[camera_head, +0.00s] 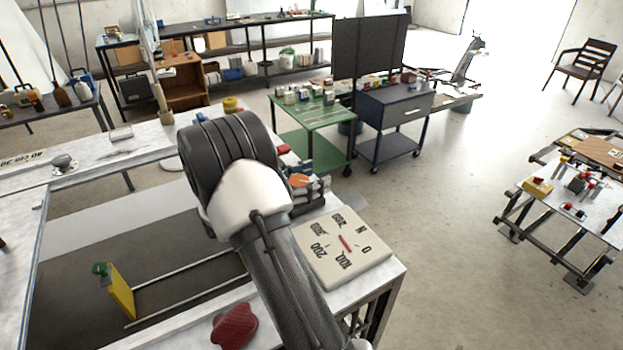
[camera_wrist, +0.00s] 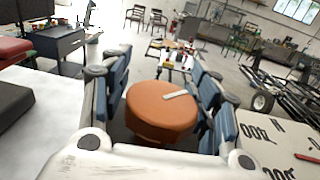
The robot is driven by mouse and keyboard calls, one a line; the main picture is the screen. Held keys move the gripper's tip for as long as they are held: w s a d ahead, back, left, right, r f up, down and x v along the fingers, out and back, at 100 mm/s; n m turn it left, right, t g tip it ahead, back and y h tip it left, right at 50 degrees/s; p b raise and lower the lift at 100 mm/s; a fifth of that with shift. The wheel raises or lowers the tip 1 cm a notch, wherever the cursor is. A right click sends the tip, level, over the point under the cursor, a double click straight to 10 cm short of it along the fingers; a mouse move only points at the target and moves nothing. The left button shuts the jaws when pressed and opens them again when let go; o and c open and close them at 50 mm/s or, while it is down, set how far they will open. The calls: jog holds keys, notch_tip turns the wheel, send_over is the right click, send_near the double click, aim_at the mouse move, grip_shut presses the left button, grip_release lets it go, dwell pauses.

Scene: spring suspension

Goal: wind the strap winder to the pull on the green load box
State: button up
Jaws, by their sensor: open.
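An orange round knob with a pale bar mark, likely the winder's, sits between the fingers of my gripper in the wrist view (camera_wrist: 160,112). The blue-padded fingers of my gripper (camera_wrist: 160,80) are open on either side of it; I cannot tell if they touch it. In the head view the knob (camera_head: 300,181) shows beside my gripper (camera_head: 308,188), whose body is mostly hidden by my arm. A pale dial plate (camera_head: 370,265) with numbers, an N and a red needle lies nearby. I cannot make out a green load box; the strap is not clearly visible.
A yellow upright plate (camera_head: 122,291) with a green knob (camera_head: 100,269) stands at the frame's left, by thin rods. A dark red lobed object (camera_head: 234,326) lies at the front edge.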

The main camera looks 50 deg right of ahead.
jog(key=shift+c, duration=0.2)
jog(key=shift+d, duration=0.1)
jog(key=c, duration=1.1)
jog(key=shift+c, duration=0.2)
